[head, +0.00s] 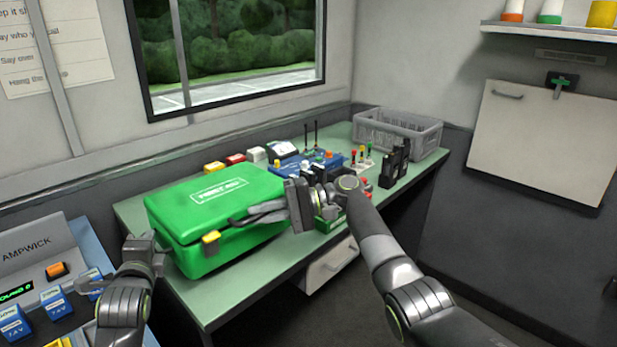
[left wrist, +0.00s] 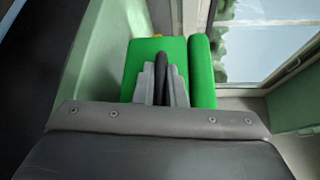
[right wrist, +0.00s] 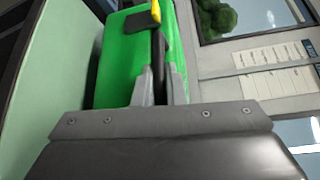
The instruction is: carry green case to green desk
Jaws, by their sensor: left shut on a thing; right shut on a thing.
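The green case (head: 220,215), with white lettering on its lid and a yellow latch, is upright at the left part of the green desk (head: 215,305). I cannot tell whether its underside touches the desk top. My right gripper (head: 270,212) is shut on a dark handle at the case's right end; the handle and green side also show in the right wrist view (right wrist: 125,70). My left gripper (head: 160,262) is at the left end, its fingertips partly hidden; the left wrist view shows it shut on a dark handle of the case (left wrist: 150,55).
Behind and right of the case are a blue box (head: 318,165), small coloured blocks (head: 235,159), black radios (head: 393,165) and a grey crate (head: 400,130). A console (head: 45,260) with blue blocks stands at the left. The desk's front left strip is bare.

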